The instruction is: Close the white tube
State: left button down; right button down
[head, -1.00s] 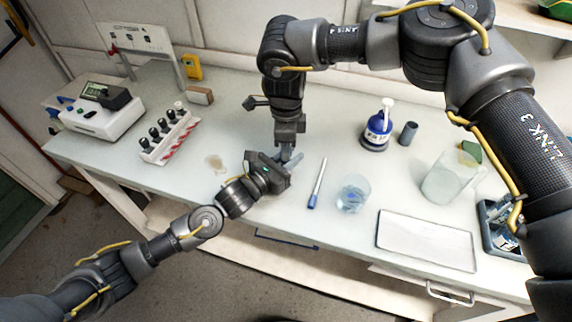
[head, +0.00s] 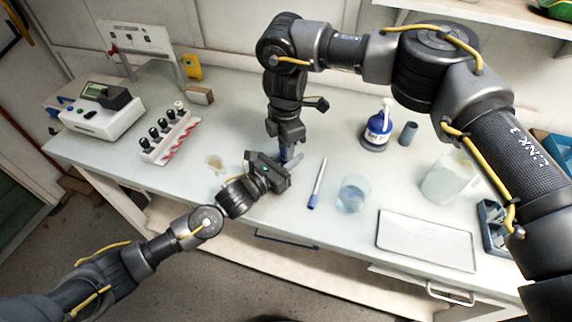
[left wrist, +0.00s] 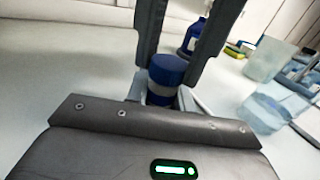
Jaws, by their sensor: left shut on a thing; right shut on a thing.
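A tube with a blue cap (left wrist: 167,68) is held between my two grippers over the bench. In the left wrist view its short pale body (left wrist: 160,96) shows below the cap. My left gripper (head: 288,167) is shut on the tube body from the side. My right gripper (head: 284,152) reaches down from above, and its two dark fingers are shut on the cap. The cap sits on top of the tube, roughly in line with it. I cannot tell how tightly it is seated. Most of the tube is hidden by the fingers in the head view.
A white rack (head: 168,140) with several capped tubes stands at left beside a white device (head: 100,112). A marker (head: 318,184), a beaker (head: 352,194), a blue-labelled bottle (head: 378,128), a larger clear container (head: 447,180) and a white tray (head: 428,240) lie to the right.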

jog(key=m, duration=0.3)
jog(key=c, duration=1.2)
grip_release()
jog(key=shift+o, duration=0.2)
jog(key=shift+r, duration=2.25)
